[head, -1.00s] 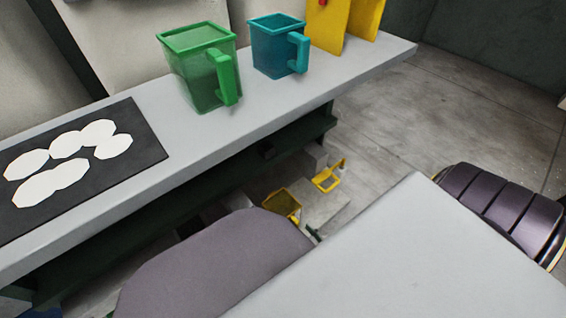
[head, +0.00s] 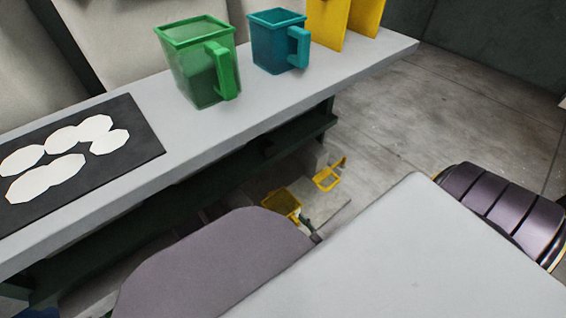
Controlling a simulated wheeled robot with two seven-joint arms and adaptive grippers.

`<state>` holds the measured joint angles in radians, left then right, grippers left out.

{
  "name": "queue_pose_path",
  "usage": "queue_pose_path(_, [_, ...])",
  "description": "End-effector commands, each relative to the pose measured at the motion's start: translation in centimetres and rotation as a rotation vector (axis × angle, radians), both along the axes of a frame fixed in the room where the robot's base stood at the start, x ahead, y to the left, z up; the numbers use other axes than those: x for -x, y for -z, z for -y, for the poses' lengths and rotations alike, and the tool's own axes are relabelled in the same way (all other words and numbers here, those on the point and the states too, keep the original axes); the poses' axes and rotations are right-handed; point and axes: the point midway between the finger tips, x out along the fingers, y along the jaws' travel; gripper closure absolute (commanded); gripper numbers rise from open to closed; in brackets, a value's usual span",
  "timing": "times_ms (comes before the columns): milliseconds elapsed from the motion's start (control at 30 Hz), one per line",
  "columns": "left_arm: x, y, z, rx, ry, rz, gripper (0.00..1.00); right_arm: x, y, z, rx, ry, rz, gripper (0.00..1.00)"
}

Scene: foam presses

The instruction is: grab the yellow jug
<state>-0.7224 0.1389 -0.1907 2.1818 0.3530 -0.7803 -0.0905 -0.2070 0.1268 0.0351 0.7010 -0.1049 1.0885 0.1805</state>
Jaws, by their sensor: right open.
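A yellow jug-like container (head: 282,205) shows low down beyond my body, below the bench. Its open top faces up and its inside looks dark yellow; its lower part is hidden. A small dark part of my right gripper (head: 308,225) shows just right of and below it, at the edge of my body. The gripper is open and mostly hidden; I cannot tell whether it touches the container. My left gripper is out of view.
The grey bench (head: 225,128) holds a green jug (head: 190,75), a teal jug (head: 272,45), yellow upright plates (head: 327,25) and a black mat (head: 130,150) with white pieces. A yellow loop-shaped thing (head: 329,177) lies near the container. The floor (head: 430,110) at right is clear.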

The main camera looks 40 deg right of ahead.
Motion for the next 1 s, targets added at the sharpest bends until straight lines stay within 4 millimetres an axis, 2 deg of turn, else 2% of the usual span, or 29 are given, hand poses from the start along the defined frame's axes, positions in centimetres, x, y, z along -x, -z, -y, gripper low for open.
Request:
queue_pose_path(167, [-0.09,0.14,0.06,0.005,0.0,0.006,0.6,-0.93,0.01,-0.08,0.0,0.0,0.0,0.55])
queue_pose_path(600, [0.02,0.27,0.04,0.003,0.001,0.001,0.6,-0.96,-0.02,-0.09,0.0,0.0,0.0,0.55])
queue_pose_path(933, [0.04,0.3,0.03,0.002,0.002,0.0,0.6,-0.95,-0.01,-0.09,0.0,0.0,0.0,0.96])
queue_pose_path(1000, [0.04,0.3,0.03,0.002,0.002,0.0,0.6,-0.95,-0.01,-0.09,0.0,0.0,0.0,1.0])
